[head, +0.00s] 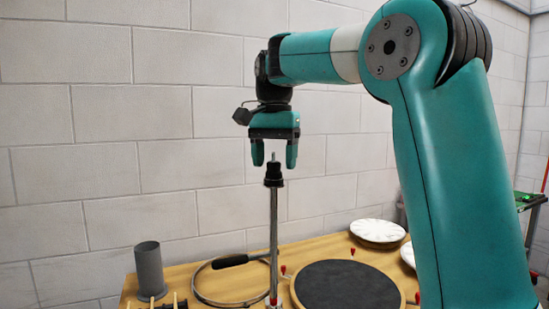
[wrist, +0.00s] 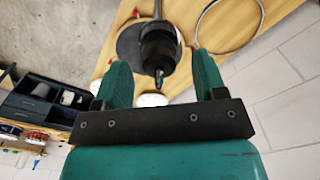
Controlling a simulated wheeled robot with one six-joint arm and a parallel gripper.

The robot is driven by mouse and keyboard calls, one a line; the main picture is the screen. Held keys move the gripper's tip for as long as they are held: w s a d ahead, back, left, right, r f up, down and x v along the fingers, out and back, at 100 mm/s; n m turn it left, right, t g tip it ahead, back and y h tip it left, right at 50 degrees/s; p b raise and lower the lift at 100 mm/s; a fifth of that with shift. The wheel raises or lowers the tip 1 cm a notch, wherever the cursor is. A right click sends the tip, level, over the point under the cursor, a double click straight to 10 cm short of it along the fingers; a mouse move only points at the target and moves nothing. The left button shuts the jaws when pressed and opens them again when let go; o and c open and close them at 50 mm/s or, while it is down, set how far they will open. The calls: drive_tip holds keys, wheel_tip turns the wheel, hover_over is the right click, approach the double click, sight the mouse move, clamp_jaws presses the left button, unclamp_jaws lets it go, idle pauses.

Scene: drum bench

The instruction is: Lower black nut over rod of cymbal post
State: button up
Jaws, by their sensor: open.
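The cymbal post (head: 274,225) stands upright on the wooden bench as a thin metal stand. A black piece, which looks like the nut (head: 274,172), sits around the rod at its top, above a wider black collar. I cannot clearly tell nut and collar apart. The rod's tip (head: 273,155) pokes out above the black piece. My gripper (head: 274,159) points down just above the post, its two fingers open on either side of the rod tip and apart from the nut. The wrist view shows the black nut (wrist: 159,48) between the open fingers, with nothing gripped.
On the bench (head: 200,275) are a grey cylinder (head: 150,270), a metal hoop with a black grip (head: 231,261), a round black drum pad (head: 348,287) and white plates (head: 377,231). A black box (wrist: 45,97) shows at left in the wrist view. The air around the post is clear.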

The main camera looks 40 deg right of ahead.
drive_tip(key=shift+r, duration=0.1)
wheel_tip(320, 180, up, 17)
drive_tip(key=p, duration=1.7)
drive_tip(key=shift+r, duration=0.15)
drive_tip(key=s+a+f+n+b, duration=0.35)
drive_tip(key=a+f+n, duration=0.2)
drive_tip(key=f, duration=0.25)
drive_tip(key=s+a+f+n+b, duration=0.2)
drive_tip(key=a+f+n+b, duration=0.2)
drive_tip(key=a+f, duration=0.3)
drive_tip(key=s+a+f+n+y+b, duration=0.2)
drive_tip(key=s+a+f+n, duration=0.3)
drive_tip(key=s+f, duration=0.3)
drive_tip(key=s+a+f+n+y+b, duration=0.2)
drive_tip(key=s+a+f+n+b, duration=0.2)
drive_tip(key=s+f, duration=0.5)
drive_tip(key=shift+a+n, duration=0.35)
drive_tip(key=shift+a, duration=0.35)
